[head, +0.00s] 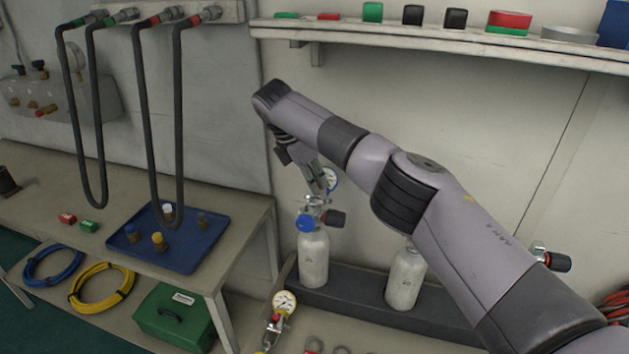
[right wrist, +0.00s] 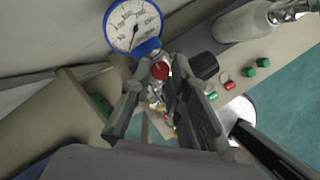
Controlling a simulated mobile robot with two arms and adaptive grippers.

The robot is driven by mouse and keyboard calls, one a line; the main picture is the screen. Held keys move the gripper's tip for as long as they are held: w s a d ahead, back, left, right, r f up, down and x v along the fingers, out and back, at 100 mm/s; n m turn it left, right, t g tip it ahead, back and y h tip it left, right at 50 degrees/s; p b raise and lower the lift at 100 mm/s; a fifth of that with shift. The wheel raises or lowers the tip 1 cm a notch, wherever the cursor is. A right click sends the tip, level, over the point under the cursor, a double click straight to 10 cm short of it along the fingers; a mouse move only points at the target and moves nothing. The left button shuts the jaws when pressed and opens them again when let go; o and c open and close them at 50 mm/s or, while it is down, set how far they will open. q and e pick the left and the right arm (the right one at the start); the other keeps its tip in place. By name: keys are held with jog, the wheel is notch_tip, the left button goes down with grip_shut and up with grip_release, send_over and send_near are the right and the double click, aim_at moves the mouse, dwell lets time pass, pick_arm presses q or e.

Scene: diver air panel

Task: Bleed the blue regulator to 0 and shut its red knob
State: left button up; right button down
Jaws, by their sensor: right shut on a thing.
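The blue regulator, with a blue-rimmed gauge (right wrist: 133,27), shows at the top of the right wrist view. Its red knob (right wrist: 160,70) lies between the fingertips of my right gripper (right wrist: 159,80), which is shut on it. The needle points to the lower part of the dial; I cannot read the value exactly. In the head view my right gripper (head: 320,184) reaches down to the regulator on the left white cylinder (head: 313,260). A blue cap (head: 306,222) and a black knob (head: 336,218) show there. The red knob is hidden in that view. My left gripper is out of view.
A second white cylinder (head: 406,278) stands to the right. A yellow-rimmed gauge (head: 284,303) is in front. The workbench at left holds a blue tray (head: 180,258), hose coils and a green box (head: 172,317). Black hoses (head: 137,110) hang above it. A shelf (head: 450,45) runs along the wall.

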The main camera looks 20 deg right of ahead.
dwell(0.5)
jog(key=c, duration=1.5)
grip_release()
jog(key=shift+r, duration=0.15)
jog(key=v, duration=0.7)
jog(key=shift+a+r, duration=0.1)
